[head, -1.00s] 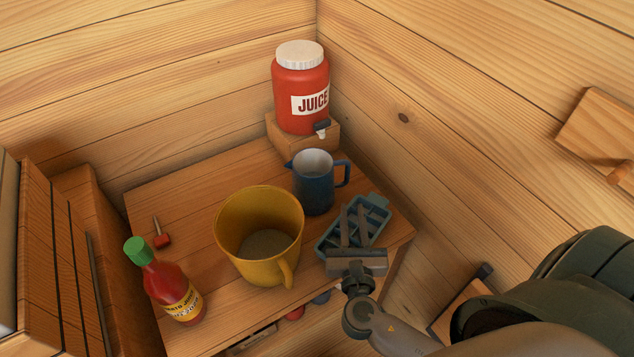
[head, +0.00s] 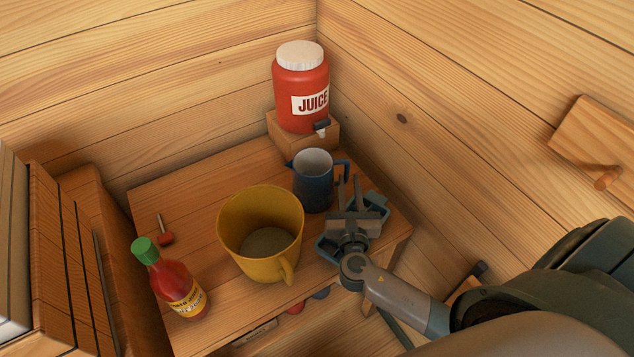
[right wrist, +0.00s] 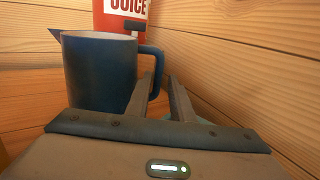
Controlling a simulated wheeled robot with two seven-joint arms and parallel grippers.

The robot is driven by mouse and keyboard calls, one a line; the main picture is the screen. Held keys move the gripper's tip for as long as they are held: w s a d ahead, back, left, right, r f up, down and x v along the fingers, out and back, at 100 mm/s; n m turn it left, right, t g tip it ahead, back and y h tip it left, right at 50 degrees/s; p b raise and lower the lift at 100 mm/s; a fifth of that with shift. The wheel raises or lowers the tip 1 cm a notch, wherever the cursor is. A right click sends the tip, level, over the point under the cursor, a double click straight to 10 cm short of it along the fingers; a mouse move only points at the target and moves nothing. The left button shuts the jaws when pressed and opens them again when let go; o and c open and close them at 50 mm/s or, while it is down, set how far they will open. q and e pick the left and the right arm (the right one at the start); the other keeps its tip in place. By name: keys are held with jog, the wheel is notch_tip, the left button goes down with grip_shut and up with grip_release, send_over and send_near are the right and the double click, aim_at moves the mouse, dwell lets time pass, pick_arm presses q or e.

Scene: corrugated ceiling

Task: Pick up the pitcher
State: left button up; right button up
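The blue pitcher (head: 313,185) stands upright on the wooden table, with its spout to the left and its handle to the right. It also shows in the right wrist view (right wrist: 98,75), where the handle bends down at the right. My right gripper (head: 349,182) is open, with its two fingers parallel and pointing at the handle. In the right wrist view the fingertips (right wrist: 160,88) appear one on each side of the handle's lower part. I cannot tell whether they touch it. My left gripper is not in view.
A blue-green tray (head: 327,250) lies under my right gripper. A yellow mug (head: 255,220) stands left of the pitcher, and a red sauce bottle (head: 175,285) farther left. The red juice dispenser (head: 300,95) stands behind on a wooden block (head: 285,140). Wooden walls close the corner.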

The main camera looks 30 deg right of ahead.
aim_at(347, 173)
jog(key=shift+w+d+r+p, duration=0.1)
jog(key=shift+w+d+p, duration=0.1)
jog(key=shift+w, duration=0.15)
jog(key=shift+w+d+p, duration=0.1)
jog(key=shift+w+p, duration=0.1)
jog(key=shift+w, duration=0.1)
jog(key=p+x, duration=0.1)
jog(key=x, duration=0.2)
jog(key=shift+a, duration=0.15)
jog(key=shift+w+d+f, duration=0.2)
jog(key=shift+w+f, duration=0.05)
jog(key=shift+w, duration=0.15)
grip_shut()
dwell(0.7)
jog(key=shift+r, duration=0.1)
